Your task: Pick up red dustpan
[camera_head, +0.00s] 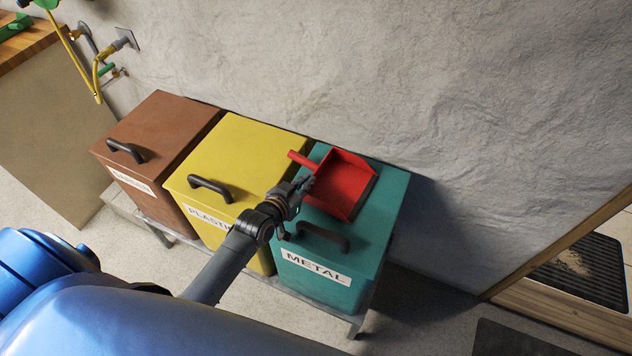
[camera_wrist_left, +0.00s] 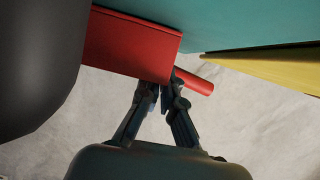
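The red dustpan (camera_head: 343,184) lies on the lid of the teal METAL bin (camera_head: 386,211), its short handle pointing up and left toward the yellow bin. My left gripper (camera_head: 305,183) is at the dustpan's left side, near where the handle joins the pan. In the left wrist view the dustpan (camera_wrist_left: 130,45) is close above the fingers, and its handle (camera_wrist_left: 195,81) shows beyond the right finger. The fingertips (camera_wrist_left: 165,85) are close together at the pan's corner. Whether they clasp it is hidden. My right gripper is not in view.
The METAL bin's dark handle (camera_head: 322,236) stands up just in front of my left gripper. The yellow PLASTIC bin (camera_head: 240,155) and a brown bin (camera_head: 157,130) stand to the left. A rough grey wall (camera_head: 430,80) is close behind the bins.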

